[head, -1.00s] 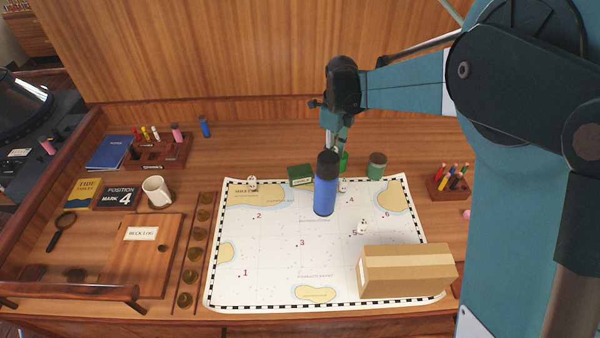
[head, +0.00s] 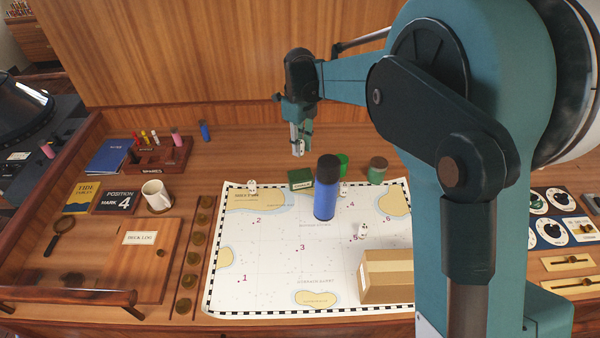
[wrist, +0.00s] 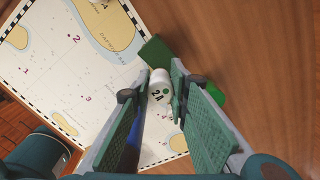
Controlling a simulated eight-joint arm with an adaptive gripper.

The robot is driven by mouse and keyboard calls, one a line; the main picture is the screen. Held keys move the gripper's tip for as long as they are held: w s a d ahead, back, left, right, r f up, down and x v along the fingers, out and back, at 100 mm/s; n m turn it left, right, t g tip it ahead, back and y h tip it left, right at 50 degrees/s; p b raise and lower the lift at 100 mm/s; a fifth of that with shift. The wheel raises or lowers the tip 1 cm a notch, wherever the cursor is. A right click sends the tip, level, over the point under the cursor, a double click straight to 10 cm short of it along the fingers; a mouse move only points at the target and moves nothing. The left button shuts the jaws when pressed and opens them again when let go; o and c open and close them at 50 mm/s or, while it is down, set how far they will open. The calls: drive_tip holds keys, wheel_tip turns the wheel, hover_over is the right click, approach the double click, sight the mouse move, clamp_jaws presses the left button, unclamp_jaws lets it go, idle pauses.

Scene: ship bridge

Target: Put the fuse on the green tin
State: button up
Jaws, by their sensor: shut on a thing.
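My gripper (head: 298,151) is shut on a white fuse (wrist: 160,88) marked "2A", seen between the fingers in the wrist view. In the head view the gripper hangs above the wood just behind a dark green box-shaped tin (head: 300,178). In the wrist view this tin (wrist: 157,52) lies just beyond the fuse, which appears apart from it and above the desk. A bright green object (head: 342,162) stands right of the tin, partly hidden behind the blue bottle; the right finger partly covers it in the wrist view.
A tall blue bottle (head: 326,190) stands on the chart (head: 270,262), close in front of the tin. A brown-lidded green jar (head: 377,170) is to the right. Small white pieces (head: 252,186) and a cardboard box (head: 386,276) are on the chart. The wood left of the tin is clear.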

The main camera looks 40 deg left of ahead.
drive_tip(key=shift+f+p, duration=0.3)
drive_tip(key=shift+f, duration=2.75)
drive_tip(key=shift+f, duration=1.85)
drive_tip(key=shift+f, duration=0.15)
drive_tip(key=o, duration=0.8)
drive_tip(key=shift+o, duration=0.4)
wheel_tip(320, 180, up, 12)
drive_tip(key=shift+r, duration=0.15)
